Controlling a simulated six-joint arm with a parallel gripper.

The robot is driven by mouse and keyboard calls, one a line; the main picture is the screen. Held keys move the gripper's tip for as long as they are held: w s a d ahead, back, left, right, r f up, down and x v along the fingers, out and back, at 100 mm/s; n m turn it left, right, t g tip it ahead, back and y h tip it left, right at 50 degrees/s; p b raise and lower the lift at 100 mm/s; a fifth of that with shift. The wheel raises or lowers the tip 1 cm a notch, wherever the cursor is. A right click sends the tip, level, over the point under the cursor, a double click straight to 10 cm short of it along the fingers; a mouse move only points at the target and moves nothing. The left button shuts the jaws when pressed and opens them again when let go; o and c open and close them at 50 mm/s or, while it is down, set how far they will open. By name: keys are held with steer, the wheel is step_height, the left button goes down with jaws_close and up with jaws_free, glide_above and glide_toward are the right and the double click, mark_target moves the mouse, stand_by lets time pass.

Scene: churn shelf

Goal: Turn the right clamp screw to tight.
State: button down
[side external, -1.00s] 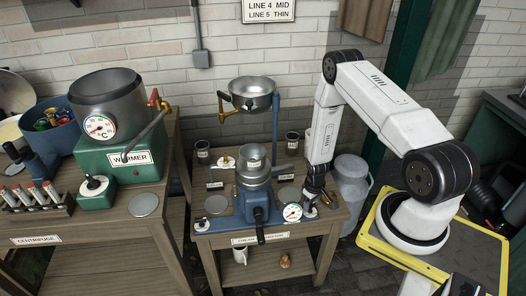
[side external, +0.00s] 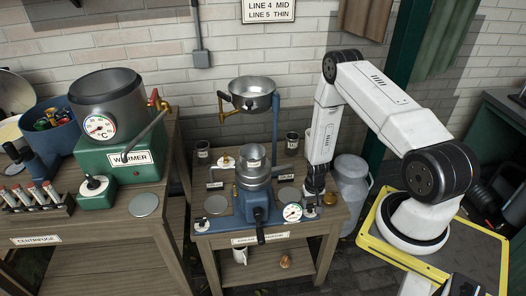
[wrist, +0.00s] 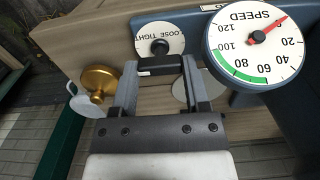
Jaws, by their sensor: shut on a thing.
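The right clamp screw (wrist: 160,66) has a dark bar-shaped handle with a white mark, seen between my fingertips in the wrist view. Behind it is a round white plate (wrist: 172,32) lettered LOOSE and TIGHT, with a black knob at its centre. My gripper (wrist: 160,72) is shut on the handle, one finger on each side. In the side view my gripper (side external: 312,203) reaches down at the front right of the blue separator base (side external: 248,222) and hides most of the screw.
A round speed gauge (wrist: 256,42) sits close to the right of my fingers in the wrist view, its red needle near 0. A brass knob (wrist: 98,82) is close on the left. The separator bowl (side external: 254,172) and a milk can (side external: 351,182) stand nearby.

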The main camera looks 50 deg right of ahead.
steer(key=shift+c, duration=0.4)
jaws_free()
steer(key=shift+n, duration=0.3)
